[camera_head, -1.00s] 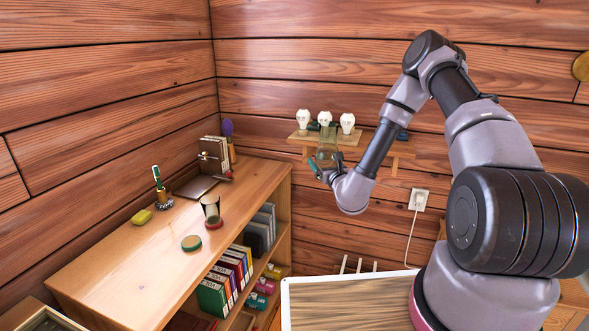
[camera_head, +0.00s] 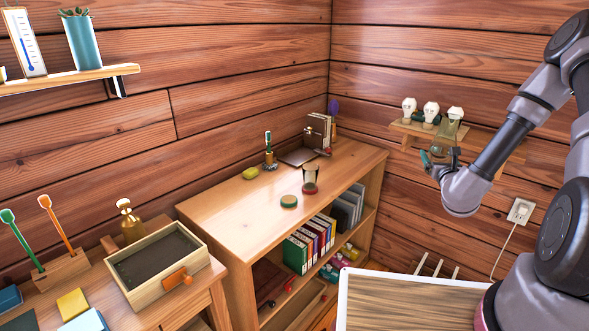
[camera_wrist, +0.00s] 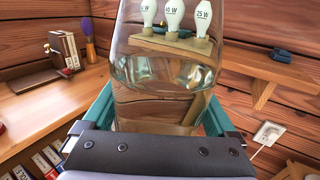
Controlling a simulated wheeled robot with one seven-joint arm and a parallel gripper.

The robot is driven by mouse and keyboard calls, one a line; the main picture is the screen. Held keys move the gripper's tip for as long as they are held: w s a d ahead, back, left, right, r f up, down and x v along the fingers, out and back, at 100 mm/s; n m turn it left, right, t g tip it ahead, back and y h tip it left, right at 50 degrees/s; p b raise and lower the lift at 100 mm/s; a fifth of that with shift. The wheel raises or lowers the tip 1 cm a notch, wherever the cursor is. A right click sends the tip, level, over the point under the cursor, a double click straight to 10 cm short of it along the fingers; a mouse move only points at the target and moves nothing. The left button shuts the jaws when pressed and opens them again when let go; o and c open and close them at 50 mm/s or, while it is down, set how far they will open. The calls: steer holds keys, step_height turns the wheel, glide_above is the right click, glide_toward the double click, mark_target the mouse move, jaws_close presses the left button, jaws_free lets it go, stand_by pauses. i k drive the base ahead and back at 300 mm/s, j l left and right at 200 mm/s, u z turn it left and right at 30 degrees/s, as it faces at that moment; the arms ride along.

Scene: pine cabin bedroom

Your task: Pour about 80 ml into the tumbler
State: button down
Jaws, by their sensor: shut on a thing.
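My gripper (camera_head: 437,160) is shut on a clear glass carafe (camera_head: 449,133), held upright in the air in front of the bulb shelf at the right. In the wrist view the carafe (camera_wrist: 163,98) stands between the teal fingers, with clear liquid inside. The tumbler (camera_head: 311,175) looks like a small clear glass. It is on top of the wooden bookcase, at a dark red round base or coaster (camera_head: 309,188), well to the left of my gripper. I cannot make out any contents in it. The carafe is not over the tumbler.
A wall shelf (camera_head: 412,129) bears three bulbs behind the carafe. A desk with a tray (camera_head: 120,283) stands left.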

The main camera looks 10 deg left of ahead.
mark_target(310, 177)
steer(key=u, duration=0.9)
steer(key=l+u, duration=0.15)
steer(key=u, duration=0.3)
steer(key=i+u, duration=0.1)
steer(key=u, duration=0.35)
steer(key=l+u, duration=0.1)
steer(key=u, duration=0.8)
steer(key=l+u, duration=0.1)
steer(key=u, duration=0.8)
steer(key=k+l+u, duration=0.15)
steer(key=u, duration=1)
steer(key=k+u, duration=0.3)
steer(key=k+z, duration=0.1)
steer(key=z, duration=0.6)
steer(key=k+z, duration=0.1)
steer(key=z, duration=0.3)
steer(key=l+z, duration=0.1)
steer(key=z, duration=0.75)
steer(key=l+z, duration=0.15)
steer(key=z, duration=0.25)
